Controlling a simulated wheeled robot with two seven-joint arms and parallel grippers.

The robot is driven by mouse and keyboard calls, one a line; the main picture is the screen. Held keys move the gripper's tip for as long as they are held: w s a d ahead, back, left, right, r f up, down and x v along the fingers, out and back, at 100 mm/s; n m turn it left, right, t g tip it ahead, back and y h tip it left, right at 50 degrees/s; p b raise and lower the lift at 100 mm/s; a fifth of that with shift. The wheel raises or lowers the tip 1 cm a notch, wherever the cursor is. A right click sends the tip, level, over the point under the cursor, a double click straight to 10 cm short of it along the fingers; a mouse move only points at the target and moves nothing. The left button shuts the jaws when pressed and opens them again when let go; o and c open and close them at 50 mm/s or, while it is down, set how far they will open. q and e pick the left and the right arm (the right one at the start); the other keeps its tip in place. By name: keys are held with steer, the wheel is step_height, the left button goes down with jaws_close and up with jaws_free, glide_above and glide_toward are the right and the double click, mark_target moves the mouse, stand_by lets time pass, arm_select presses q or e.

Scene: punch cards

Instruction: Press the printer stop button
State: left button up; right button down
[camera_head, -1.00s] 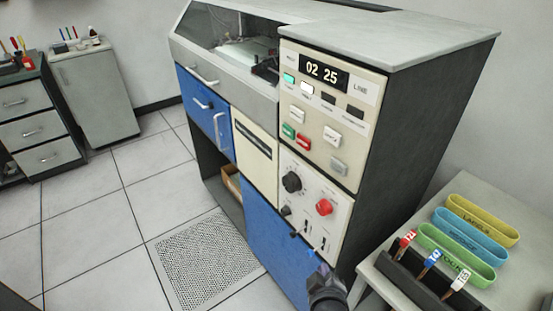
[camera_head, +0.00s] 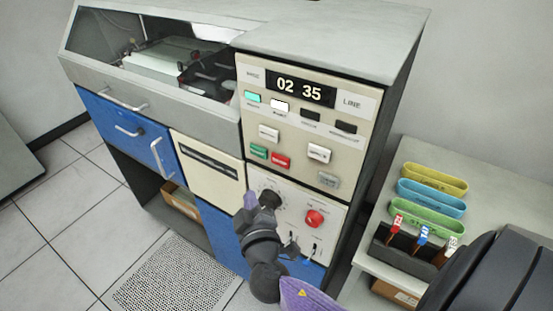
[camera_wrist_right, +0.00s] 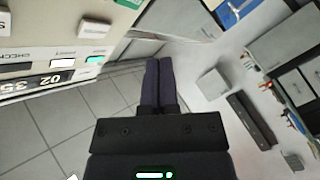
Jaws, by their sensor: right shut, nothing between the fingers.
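The printer's cream control panel (camera_head: 300,130) faces me, with a display (camera_head: 300,88) reading 02 35. A red button (camera_head: 281,160), likely the stop button, sits on its lower left beside a green button (camera_head: 258,152). My right gripper (camera_head: 250,200) is shut and empty, below and left of the red button in the picture and apart from it. It partly covers the knob panel. In the right wrist view my shut fingers (camera_wrist_right: 158,85) point past the panel, which appears upside down at the left; the red button is out of that view. My left gripper is not in view.
A lower panel has a large red knob (camera_head: 314,218), a black knob and small switches near my right wrist. A side table (camera_head: 490,190) at the right holds yellow, blue and green trays and a dark rack of labelled handles. The floor at the left is clear.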

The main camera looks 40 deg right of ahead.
mark_target(280, 161)
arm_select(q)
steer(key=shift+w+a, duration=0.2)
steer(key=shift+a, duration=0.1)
arm_select(e)
steer(key=w+d, duration=0.3)
steer(key=d, duration=0.5)
steer(key=shift+w, duration=0.2)
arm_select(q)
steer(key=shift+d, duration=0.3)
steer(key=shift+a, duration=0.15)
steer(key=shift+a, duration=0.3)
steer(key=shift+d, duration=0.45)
arm_select(e)
steer(key=shift+d, duration=0.1)
